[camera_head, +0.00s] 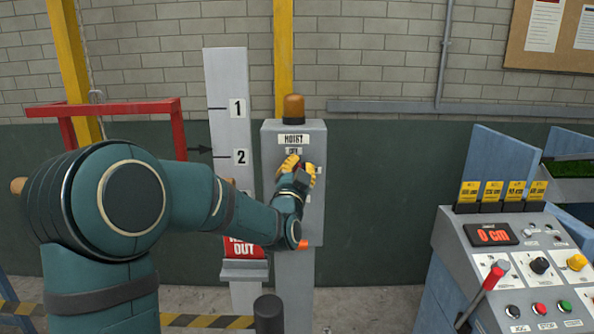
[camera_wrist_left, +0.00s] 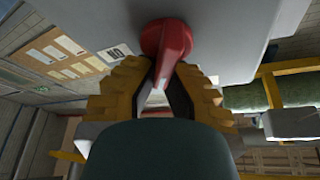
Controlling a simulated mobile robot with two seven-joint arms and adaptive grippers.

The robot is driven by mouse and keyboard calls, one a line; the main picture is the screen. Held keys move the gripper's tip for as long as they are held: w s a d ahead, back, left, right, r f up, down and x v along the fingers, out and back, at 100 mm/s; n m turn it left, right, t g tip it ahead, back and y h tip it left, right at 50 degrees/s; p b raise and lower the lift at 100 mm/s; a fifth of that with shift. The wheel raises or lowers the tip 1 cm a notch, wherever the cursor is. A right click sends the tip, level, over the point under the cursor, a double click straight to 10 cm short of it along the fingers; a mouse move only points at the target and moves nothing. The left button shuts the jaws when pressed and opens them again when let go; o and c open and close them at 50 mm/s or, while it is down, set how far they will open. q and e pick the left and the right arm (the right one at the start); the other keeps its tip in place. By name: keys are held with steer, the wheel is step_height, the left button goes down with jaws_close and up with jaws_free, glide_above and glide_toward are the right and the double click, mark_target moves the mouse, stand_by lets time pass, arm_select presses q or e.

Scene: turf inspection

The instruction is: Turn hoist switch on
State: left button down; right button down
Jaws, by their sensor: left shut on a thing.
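The hoist box (camera_head: 314,152) is a grey upright panel on a post, with a "HOIST" label at its top. My left gripper (camera_head: 304,172) is at the front of this box and hides much of the switch in the head view. In the left wrist view the switch (camera_wrist_left: 166,48) is a red knob with a raised handle. My left gripper's yellow-padded fingers (camera_wrist_left: 163,88) are shut on the lower end of that handle. The switch's exact angle is hard to tell. My right gripper is not in view.
An amber lamp (camera_head: 293,108) tops the box. A numbered white post (camera_head: 229,120) and a red frame (camera_head: 112,108) stand to the left. A control console (camera_head: 500,262) with a red lever and buttons stands at the right. A dark short post (camera_head: 268,314) is in front.

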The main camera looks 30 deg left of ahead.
arm_select(q)
steer(key=m, duration=0.2)
steer(key=f+m+h, duration=0.1)
steer(key=shift+w+m+h, duration=0.1)
steer(key=shift+m+h, duration=0.2)
steer(key=shift+m, duration=0.1)
steer(key=m+h, duration=0.1)
steer(key=m, duration=0.2)
steer(key=shift+w+d+f+g, duration=0.1)
steer(key=shift+g, duration=0.3)
steer(key=shift+f+m+g+h+p, duration=0.25)
steer(key=shift+m+g+p, duration=0.2)
steer(key=shift+m, duration=1.1)
steer(key=shift+f+m+g+h+p, duration=0.15)
steer(key=shift+m+g+h+p, duration=0.3)
steer(key=shift+m, duration=1.1)
steer(key=c, duration=1)
jaws_free()
steer(key=s, duration=0.4)
steer(key=s+d, duration=0.1)
steer(key=s, duration=0.6)
steer(key=shift+s+d, duration=0.3)
steer(key=shift+d, duration=0.05)
